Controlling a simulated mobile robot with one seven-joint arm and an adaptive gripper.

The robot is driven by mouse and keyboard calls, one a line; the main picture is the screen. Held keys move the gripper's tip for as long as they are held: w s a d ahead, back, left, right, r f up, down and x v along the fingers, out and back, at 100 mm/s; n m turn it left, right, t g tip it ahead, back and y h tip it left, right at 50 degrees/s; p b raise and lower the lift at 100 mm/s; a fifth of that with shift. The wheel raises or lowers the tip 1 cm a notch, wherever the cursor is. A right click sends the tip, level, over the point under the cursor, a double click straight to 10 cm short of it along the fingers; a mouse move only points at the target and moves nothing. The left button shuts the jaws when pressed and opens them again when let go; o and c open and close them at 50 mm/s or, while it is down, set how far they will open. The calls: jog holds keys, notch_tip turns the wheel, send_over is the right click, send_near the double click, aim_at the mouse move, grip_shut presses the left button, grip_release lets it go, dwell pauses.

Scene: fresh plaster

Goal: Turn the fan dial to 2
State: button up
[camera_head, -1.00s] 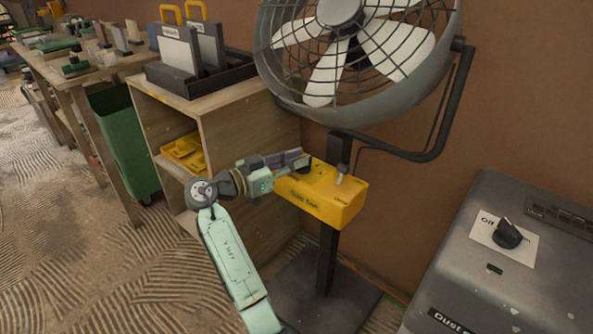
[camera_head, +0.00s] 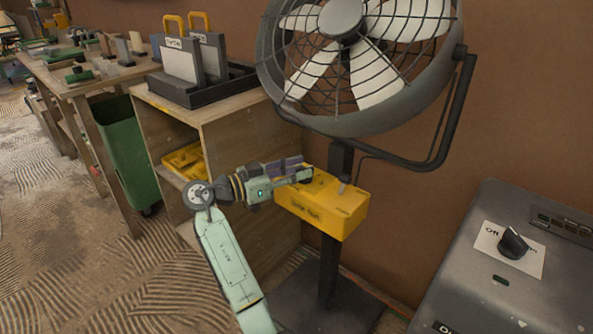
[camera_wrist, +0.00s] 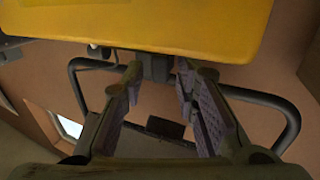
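The fan (camera_head: 352,60) stands against the brown wall on a dark post. A yellow control box (camera_head: 320,212) with writing on its front is fixed to the post below the fan. A small grey lever-like part (camera_head: 344,184) stands on top of the box. My gripper (camera_head: 306,174) is at the left part of the box's top. In the wrist view its fingers (camera_wrist: 159,70) are apart, with the yellow box (camera_wrist: 140,22) above them. A dark part (camera_wrist: 158,66) shows between the fingertips; I cannot tell whether it is the dial. The dial's marks and setting are not readable.
A grey machine (camera_head: 475,270) with a black knob (camera_head: 513,243) stands at the right. A wooden shelf unit (camera_head: 225,150) bears a black tray (camera_head: 200,92). A green bin (camera_head: 128,150) is further left, near a workbench. The fan's base is on the floor.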

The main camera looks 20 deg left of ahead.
dwell(0.3)
jog(key=v, duration=1.2)
